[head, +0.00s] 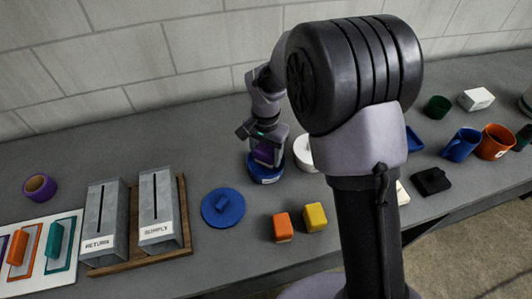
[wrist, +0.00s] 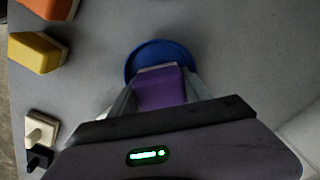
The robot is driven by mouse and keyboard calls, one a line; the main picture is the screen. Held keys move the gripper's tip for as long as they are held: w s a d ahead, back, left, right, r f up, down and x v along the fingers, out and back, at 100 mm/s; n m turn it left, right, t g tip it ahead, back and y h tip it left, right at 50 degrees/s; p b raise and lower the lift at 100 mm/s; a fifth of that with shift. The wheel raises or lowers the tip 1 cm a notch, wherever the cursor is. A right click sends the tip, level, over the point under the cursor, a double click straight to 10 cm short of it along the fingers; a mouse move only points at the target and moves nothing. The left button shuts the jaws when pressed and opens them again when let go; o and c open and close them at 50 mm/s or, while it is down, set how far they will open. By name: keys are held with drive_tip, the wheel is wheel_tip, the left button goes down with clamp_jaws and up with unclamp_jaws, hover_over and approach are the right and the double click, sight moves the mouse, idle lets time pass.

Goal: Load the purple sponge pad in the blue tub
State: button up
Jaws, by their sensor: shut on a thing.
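My gripper (head: 267,146) is shut on the purple sponge pad (head: 265,155) at the back of the bench. In the wrist view the pad (wrist: 160,92) sits between the two fingers, with a pale layer at its far end. The round blue tub (head: 266,174), with a white label on its front, is directly under the pad. The tub's blue rim (wrist: 150,49) shows beyond the pad in the wrist view. The pad's lower end overlaps the tub's opening; I cannot tell whether it touches the tub. The tub's inside is mostly hidden.
A blue lid with a knob (head: 222,208) lies front left of the tub. A white round container (head: 303,153) is close on the right, partly behind my arm. Orange (head: 283,227) and yellow (head: 315,217) blocks lie in front. Grey RETURN (head: 104,220) and SUPPLY (head: 158,207) boxes stand left.

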sight(266, 149)
drive_tip(key=shift+f+b, duration=0.45)
drive_tip(key=shift+f, duration=0.15)
idle(1.3)
wheel_tip(266, 149, up, 7)
drive_tip(key=p, duration=0.5)
drive_tip(key=shift+r, duration=0.1)
idle(0.5)
